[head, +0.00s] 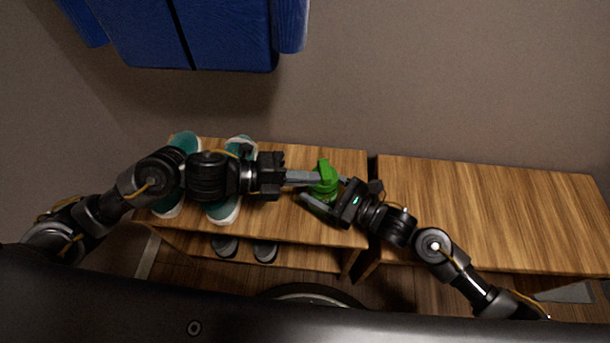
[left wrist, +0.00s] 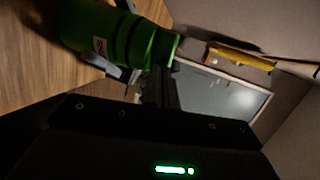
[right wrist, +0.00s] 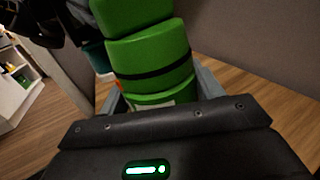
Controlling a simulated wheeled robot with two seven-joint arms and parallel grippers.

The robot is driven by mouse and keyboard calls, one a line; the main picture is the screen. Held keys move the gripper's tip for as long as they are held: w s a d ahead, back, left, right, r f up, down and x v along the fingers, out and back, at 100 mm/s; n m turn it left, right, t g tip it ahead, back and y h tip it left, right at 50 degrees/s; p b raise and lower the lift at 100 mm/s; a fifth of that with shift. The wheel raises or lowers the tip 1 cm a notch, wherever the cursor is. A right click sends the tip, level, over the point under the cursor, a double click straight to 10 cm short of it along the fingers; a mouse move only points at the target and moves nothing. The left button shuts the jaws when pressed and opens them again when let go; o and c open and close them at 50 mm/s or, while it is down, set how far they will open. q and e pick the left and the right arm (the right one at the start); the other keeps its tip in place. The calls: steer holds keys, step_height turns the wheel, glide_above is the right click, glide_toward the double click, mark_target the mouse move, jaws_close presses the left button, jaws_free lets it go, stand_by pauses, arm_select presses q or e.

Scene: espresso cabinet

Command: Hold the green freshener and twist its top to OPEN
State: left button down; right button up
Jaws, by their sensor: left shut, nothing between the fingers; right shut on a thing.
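The green freshener (head: 326,184) is above the left bench, near its right end. My right gripper (head: 318,192) is shut on it, with one finger on each side of its lower part. The freshener also shows in the right wrist view (right wrist: 150,58), with a dark band between its green sections and a pale label low down. My left gripper (head: 316,179) is shut and empty, its fingertips right beside the freshener's top. In the left wrist view the freshener (left wrist: 108,38) lies beside the shut fingers; whether they touch is unclear. Any OPEN marking is not readable.
Two wooden benches (head: 490,215) stand side by side with a narrow gap. Teal and white shoes (head: 225,210) stand on the left bench under my left arm. Dark shoes (head: 265,250) are on the shelf below. A blue garment (head: 225,35) hangs on the wall. The right bench top is clear.

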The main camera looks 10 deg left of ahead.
arm_select(q)
steer(key=shift+s+d, duration=0.55)
steer(key=shift+s, duration=0.05)
stand_by(0.8)
steer(key=shift+s+d, duration=0.35)
steer(key=shift+d, duration=0.55)
steer(key=shift+d, duration=0.1)
stand_by(1.3)
